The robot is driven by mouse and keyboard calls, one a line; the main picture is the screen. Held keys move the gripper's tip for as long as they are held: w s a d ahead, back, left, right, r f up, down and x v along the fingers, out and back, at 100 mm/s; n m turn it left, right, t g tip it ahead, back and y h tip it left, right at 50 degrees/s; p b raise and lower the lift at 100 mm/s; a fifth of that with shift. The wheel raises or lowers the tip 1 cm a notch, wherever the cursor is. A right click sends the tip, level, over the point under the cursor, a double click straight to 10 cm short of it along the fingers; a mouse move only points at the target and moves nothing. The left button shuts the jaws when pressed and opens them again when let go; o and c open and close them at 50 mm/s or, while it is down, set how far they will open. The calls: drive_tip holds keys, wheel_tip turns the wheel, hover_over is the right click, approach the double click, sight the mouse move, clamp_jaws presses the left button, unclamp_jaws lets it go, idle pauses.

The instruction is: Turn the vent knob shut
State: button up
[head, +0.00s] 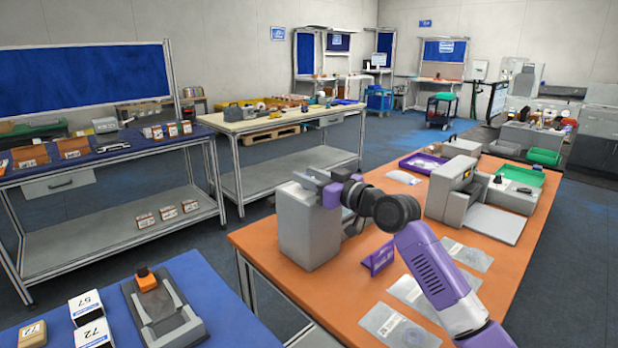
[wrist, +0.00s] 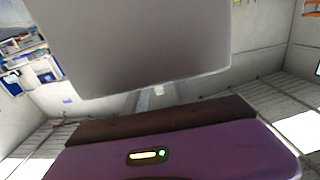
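I cannot pick out the vent knob in either view. A grey box-shaped unit (head: 305,232) stands at the left end of the orange table in the head view. My gripper (head: 322,184) is at the top of this unit, and its fingertips are hard to separate from the grey parts there. In the wrist view a plain grey surface (wrist: 145,45) fills the upper middle, close to the camera. My gripper (wrist: 158,98) shows below it with parts of two grey fingers, a small whitish spot between them. The fingertips are hidden, so their opening and any contact are unclear.
A blue-topped table (head: 220,300) with white boxes (head: 92,333) stands front left.

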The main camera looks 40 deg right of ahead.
drive_tip(key=s+b, duration=0.1)
drive_tip(key=s, duration=0.6)
drive_tip(key=shift+s+d+b, duration=0.15)
drive_tip(key=shift+s+b, duration=0.15)
drive_tip(key=shift+s, duration=0.1)
idle(0.3)
